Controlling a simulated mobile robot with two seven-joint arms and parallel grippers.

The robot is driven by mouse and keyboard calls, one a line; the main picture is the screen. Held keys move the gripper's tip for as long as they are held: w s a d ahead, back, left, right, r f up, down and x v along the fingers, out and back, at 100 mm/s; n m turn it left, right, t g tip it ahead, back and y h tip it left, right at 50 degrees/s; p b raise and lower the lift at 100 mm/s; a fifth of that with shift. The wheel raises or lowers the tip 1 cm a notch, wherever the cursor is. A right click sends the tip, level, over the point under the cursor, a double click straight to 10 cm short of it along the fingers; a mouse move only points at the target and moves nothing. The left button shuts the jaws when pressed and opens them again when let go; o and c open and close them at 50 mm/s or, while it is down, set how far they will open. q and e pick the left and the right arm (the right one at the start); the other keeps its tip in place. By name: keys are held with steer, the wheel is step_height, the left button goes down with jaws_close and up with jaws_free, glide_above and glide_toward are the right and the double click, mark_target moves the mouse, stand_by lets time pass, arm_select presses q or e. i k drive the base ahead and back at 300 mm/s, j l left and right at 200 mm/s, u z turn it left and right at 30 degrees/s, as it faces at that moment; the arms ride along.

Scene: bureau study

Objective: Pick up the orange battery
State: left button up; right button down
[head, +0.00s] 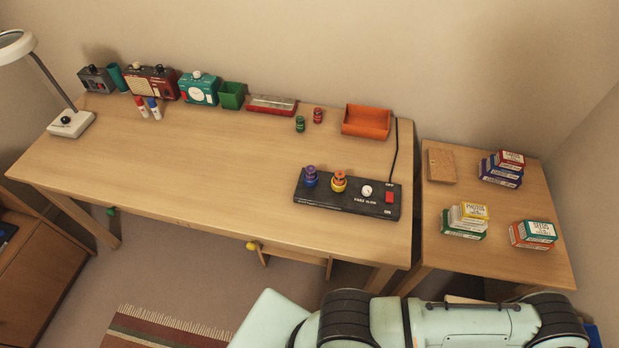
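A small orange-and-yellow piece (339,182), which I take for the orange battery, stands upright on a black control box (347,205) at the front right of the desk. A purple-and-blue piece (311,178) of similar shape stands just to its left on the same box. A white knob (367,190) and a red switch (389,197) are to its right. Neither of my grippers is in view. Pale green links of my arm cross the bottom right, below and apart from the desk.
A green piece (300,124) and a red piece (318,116) stand behind the box, near an orange tray (366,121). Radios and a green bin (232,95) line the back. A side table (490,215) holds stacked small boxes. The desk's middle (220,150) is clear.

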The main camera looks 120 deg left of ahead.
mark_target(339, 175)
steer(key=u, duration=3.85)
